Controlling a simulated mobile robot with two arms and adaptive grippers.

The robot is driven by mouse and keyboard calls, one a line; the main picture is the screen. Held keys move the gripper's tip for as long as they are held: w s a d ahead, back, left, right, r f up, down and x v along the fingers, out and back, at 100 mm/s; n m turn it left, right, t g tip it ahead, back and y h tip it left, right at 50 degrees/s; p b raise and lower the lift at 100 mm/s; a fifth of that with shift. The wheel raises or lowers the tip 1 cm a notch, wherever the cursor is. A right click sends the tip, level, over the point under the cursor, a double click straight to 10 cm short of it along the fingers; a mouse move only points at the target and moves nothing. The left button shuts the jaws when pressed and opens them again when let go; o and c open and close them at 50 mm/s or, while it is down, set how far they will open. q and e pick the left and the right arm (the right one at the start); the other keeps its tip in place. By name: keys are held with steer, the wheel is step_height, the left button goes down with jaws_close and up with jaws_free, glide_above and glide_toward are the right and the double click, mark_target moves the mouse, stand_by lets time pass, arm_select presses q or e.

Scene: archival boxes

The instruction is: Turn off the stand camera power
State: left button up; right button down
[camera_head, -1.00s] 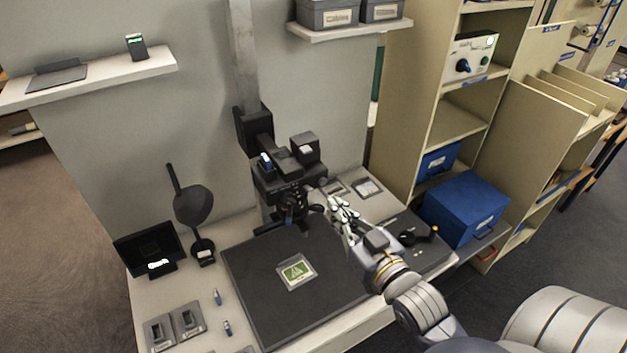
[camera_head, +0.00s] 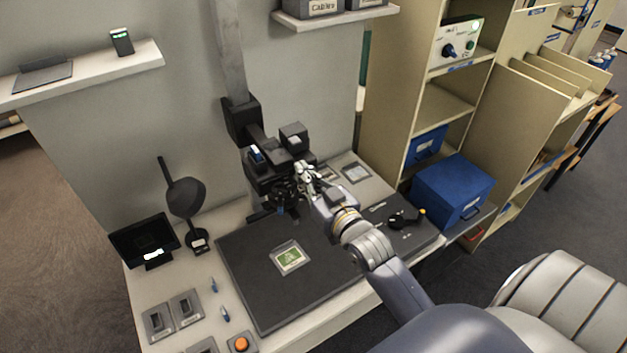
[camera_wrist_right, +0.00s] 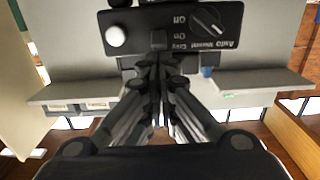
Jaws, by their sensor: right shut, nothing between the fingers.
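The stand camera (camera_head: 268,172) is a black unit on the grey column above the dark copy board. In the right wrist view its black panel (camera_wrist_right: 130,38) appears upside down, with "Off", "On", "Copy" and "Auto Manual" labels. A small dark switch lever (camera_wrist_right: 158,40) sits level with the "On" label. My right gripper (camera_head: 303,172) is at the camera's front right side. In the right wrist view its fingers (camera_wrist_right: 158,64) are shut and empty, just below the lever; I cannot tell whether they touch it. My left gripper is not in view.
The panel also has a white round button (camera_wrist_right: 116,36) and a rotary knob (camera_wrist_right: 208,18). A green card (camera_head: 290,257) lies on the copy board (camera_head: 250,290). A small monitor (camera_head: 145,240) and dark lamp (camera_head: 187,198) stand left. A blue box (camera_head: 450,190) stands right.

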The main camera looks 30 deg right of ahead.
steer(key=shift+w, duration=0.4)
steer(key=f+t+b, duration=0.1)
steer(key=t+b, duration=0.1)
steer(key=b, duration=0.3)
steer(key=s+t+b, duration=0.1)
steer(key=t+b, duration=0.1)
steer(key=b, duration=0.3)
steer(key=f+t+b, duration=0.1)
steer(key=t+b, duration=0.1)
steer(key=b, duration=0.3)
steer(key=shift+s+f, duration=0.25)
steer(key=shift+f, duration=0.2)
